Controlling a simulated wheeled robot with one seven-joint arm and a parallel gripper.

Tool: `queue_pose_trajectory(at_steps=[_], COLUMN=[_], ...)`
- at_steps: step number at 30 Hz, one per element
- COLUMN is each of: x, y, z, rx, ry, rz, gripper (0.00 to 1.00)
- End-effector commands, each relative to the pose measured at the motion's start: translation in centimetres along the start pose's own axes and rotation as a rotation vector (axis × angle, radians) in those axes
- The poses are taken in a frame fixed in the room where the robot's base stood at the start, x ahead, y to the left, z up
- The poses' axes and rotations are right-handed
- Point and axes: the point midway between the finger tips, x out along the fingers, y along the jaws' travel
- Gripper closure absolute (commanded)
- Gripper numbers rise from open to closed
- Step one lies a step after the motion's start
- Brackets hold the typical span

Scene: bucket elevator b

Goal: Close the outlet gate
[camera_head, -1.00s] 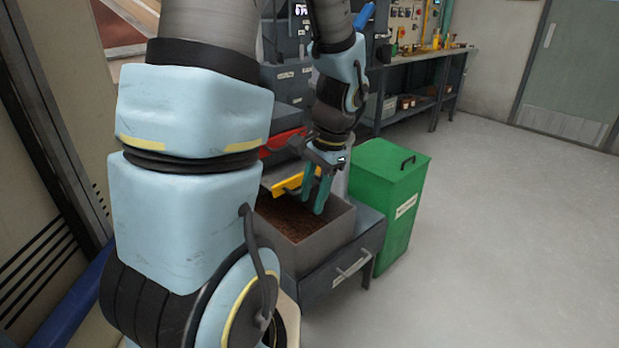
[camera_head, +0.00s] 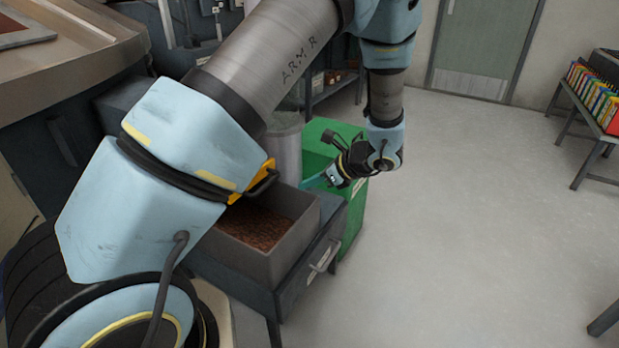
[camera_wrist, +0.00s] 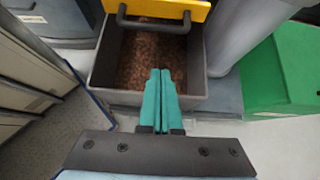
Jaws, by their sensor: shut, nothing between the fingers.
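The yellow outlet gate (camera_head: 250,183) with its dark handle (camera_head: 266,181) sits above the back of a grey bin, partly hidden by my arm in the head view. In the wrist view the yellow gate (camera_wrist: 165,8) and its dark bar handle (camera_wrist: 153,24) are at the top edge. The grey bin (camera_head: 290,243) holds brown grains, also seen in the wrist view (camera_wrist: 150,60). My gripper (camera_wrist: 161,75) has teal fingers pressed together, empty, pointing towards the gate over the bin's near side. In the head view my gripper (camera_head: 318,182) is right of the bin.
A green box (camera_head: 352,212) stands behind and right of the bin, with a grey cylinder (camera_head: 285,148) beside it. A grey drawer unit (camera_head: 318,262) supports the bin. Open floor lies to the right, with a shelf of colourful items (camera_head: 595,95) beyond.

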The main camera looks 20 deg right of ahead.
Motion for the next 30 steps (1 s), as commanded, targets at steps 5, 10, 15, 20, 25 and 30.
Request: queue_pose_trajectory(at_steps=[5,10,15,20,25,30], x=[3.9,6.4,7.7,8.2,8.2,8.3], y=[0.2,0.1,0.1,0.1,0.1,0.1], z=[0.1,1.2,2.6,3.1,3.1,3.1], rx=[0.000,-0.005,-0.004,-0.003,-0.003,-0.003], ry=[0.000,0.001,0.001,0.002,0.002,0.002], rz=[0.006,0.003,0.003,0.001,0.001,0.001], gripper=[1.00,1.00,1.00,1.00,1.00,1.00])
